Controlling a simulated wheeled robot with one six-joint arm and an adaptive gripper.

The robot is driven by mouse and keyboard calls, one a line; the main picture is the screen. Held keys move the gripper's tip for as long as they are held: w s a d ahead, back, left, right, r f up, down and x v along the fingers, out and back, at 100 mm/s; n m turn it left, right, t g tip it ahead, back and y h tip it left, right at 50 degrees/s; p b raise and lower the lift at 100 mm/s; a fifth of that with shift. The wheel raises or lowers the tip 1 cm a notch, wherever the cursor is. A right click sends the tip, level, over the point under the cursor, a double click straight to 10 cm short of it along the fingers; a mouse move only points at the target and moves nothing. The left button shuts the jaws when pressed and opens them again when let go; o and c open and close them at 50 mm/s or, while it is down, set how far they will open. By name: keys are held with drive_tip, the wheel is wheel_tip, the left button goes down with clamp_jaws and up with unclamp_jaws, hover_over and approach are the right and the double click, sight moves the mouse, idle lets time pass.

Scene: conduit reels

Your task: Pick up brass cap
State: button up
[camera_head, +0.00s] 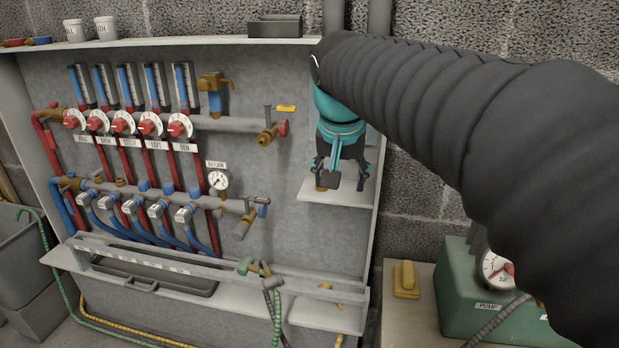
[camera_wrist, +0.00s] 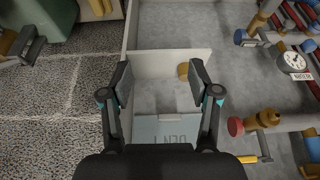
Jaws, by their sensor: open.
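A small brass cap (camera_head: 320,187) sits on the small pale shelf (camera_head: 350,196) at the right side of the manifold panel. In the wrist view the brass cap (camera_wrist: 183,71) shows as a short brass cylinder, partly covered by the right-hand finger. My gripper (camera_head: 340,178) points down over this shelf. In the wrist view my gripper (camera_wrist: 161,82) has its fingers wide apart with nothing between them. The cap lies beyond the fingertips, toward the right-hand finger and off the middle of the gap. I cannot tell the exact height left above it.
Pipes and a red-ended brass valve (camera_head: 267,135) stick out left of the shelf. A green pump (camera_head: 500,300) and a yellow block (camera_head: 405,280) stand on the bench at lower right.

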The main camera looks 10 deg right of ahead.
drive_tip(key=w+a+r+m+g+h, duration=0.1)
drive_tip(key=w+a+r+m, duration=0.15)
drive_tip(key=w, duration=0.95)
drive_tip(key=shift+m, duration=0.35)
drive_tip(key=x, duration=0.4)
drive_tip(key=b+x, duration=0.1)
drive_tip(key=x, duration=0.6)
drive_tip(key=shift+w+d+f+b, duration=0.15)
drive_tip(key=shift+w+d+b, duration=0.1)
drive_tip(key=shift+w+b, duration=0.15)
clamp_jaws()
